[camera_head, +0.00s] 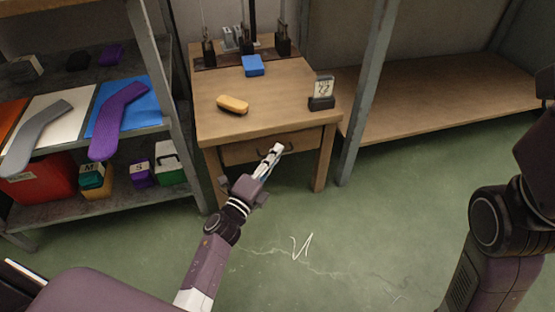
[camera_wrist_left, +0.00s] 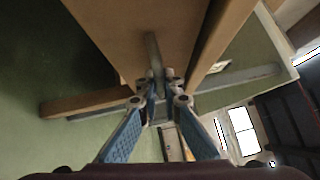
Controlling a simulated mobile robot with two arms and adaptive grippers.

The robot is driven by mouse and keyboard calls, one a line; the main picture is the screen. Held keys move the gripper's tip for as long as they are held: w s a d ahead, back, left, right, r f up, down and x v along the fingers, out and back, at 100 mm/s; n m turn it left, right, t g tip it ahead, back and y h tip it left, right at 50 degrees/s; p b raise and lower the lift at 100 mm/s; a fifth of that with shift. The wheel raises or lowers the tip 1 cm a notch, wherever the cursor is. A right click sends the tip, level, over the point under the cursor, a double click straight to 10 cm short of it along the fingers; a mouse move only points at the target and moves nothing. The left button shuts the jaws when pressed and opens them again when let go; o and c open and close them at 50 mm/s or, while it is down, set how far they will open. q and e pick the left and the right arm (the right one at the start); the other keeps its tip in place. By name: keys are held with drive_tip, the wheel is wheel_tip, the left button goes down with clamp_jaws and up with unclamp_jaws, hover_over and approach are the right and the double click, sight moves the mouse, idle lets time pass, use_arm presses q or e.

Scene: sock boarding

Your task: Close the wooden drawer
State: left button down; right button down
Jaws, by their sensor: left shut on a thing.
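The wooden drawer (camera_head: 238,154) sits under the top of a small wooden table (camera_head: 280,118). Its front faces me, and my gripper covers part of it. I cannot tell clearly how far it stands out. My left gripper (camera_head: 276,149) is at the drawer front. In the left wrist view, its two blue-padded fingers (camera_wrist_left: 158,88) come together on the drawer handle (camera_wrist_left: 152,52), which shows as a narrow grey bar against the brown wood. My right arm shows at the right edge, with its gripper out of view.
On the table are a yellow-orange block (camera_head: 232,104), a blue block (camera_head: 252,65) and a small dark stand with a card (camera_head: 322,92). A grey shelf (camera_head: 160,75) with socks and boxes stands left. The green floor (camera_head: 330,235) in front is clear.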

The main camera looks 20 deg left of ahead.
use_arm(q)
drive_tip(key=shift+w+a, duration=0.1)
drive_tip(key=shift+a, duration=0.1)
drive_tip(key=c, duration=2.5)
unclamp_jaws()
drive_tip(key=shift+o, duration=0.6)
drive_tip(key=shift+w, duration=0.1)
drive_tip(key=v, duration=1.2)
drive_tip(key=shift+d+f, duration=0.1)
drive_tip(key=shift+d, duration=0.05)
